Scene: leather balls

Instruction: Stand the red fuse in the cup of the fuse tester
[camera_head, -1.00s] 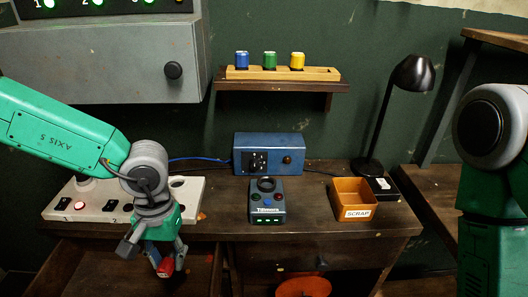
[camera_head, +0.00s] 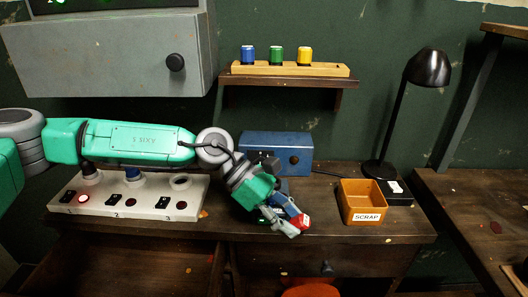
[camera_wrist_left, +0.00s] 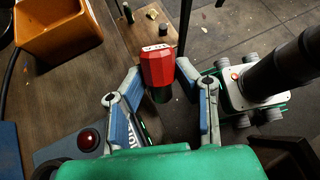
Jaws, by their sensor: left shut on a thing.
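My left gripper (camera_head: 284,216) is shut on the red fuse (camera_head: 302,221) in front of the bench. In the left wrist view, the fuse (camera_wrist_left: 160,66) has a red body with a dark end and sits tilted between the left gripper's fingertips (camera_wrist_left: 162,84). The fuse is apart from the cup as far as I can tell. My right gripper is not in view.
An orange scrap bin (camera_head: 360,187) stands right of the tester, beside a black lamp (camera_head: 429,68). A blue box (camera_head: 262,147) is behind. A white switch panel (camera_head: 140,208) lies left. Blue, green and yellow fuses (camera_head: 276,56) stand on the wall shelf (camera_head: 235,81).

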